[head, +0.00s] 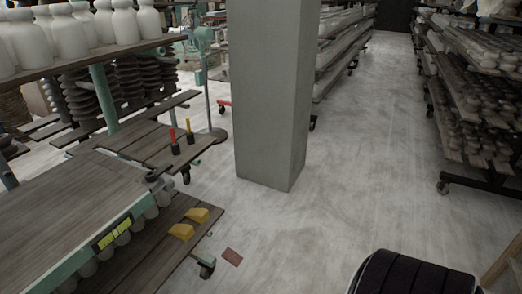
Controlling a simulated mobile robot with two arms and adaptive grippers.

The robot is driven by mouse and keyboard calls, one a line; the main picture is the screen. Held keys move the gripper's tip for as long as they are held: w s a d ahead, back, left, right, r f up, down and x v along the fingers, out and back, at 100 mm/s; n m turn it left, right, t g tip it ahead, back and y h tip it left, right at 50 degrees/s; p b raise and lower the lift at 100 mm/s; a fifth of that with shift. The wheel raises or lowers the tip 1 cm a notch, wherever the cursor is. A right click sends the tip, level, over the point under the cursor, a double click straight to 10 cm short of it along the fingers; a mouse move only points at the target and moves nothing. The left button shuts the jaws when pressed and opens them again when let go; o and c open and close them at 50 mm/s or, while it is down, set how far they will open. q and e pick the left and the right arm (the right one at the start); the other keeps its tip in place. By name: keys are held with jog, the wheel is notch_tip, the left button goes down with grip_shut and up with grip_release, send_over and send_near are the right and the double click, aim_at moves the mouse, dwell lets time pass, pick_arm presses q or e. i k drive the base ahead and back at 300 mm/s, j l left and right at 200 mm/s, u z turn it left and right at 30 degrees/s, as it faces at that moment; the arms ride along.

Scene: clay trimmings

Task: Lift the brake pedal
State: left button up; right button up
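I cannot pick out a brake pedal for certain. A small flat reddish-brown piece (231,256) lies on the floor at the lower middle, to the right of a caster (206,268) of the near wooden cart. Two yellow blocks (198,214) sit on the cart's low plank shelf (150,255); I cannot tell what they are. Neither of my grippers is in view, so their states do not show.
A grey square column (268,95) stands mid-view. The cart's wooden top (60,215) fills the lower left. Racks of pale pottery stand left, behind and right (470,95). A dark ribbed object (410,275) is at the bottom right. The pale floor (350,150) right of the column is clear.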

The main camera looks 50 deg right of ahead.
aim_at(229, 254)
jog(key=z, duration=1.3)
jog(key=u, duration=2.65)
jog(key=k+l+u, duration=0.25)
jog(key=l+u, duration=0.2)
jog(key=l, duration=0.25)
jog(key=k+l+u, duration=0.45)
jog(key=l, duration=0.15)
jog(key=k+l+u, duration=1.05)
jog(key=k+u, duration=0.15)
jog(key=u, duration=0.2)
jog(key=k+u, duration=0.9)
jog(key=k+l, duration=0.25)
jog(key=k, duration=0.25)
jog(key=k+l+u, duration=0.1)
jog(key=k+l, duration=0.15)
jog(key=k, duration=0.25)
jog(key=k+l, duration=0.25)
jog(key=k, duration=0.25)
jog(key=k+l, duration=0.25)
jog(key=k+z, duration=0.05)
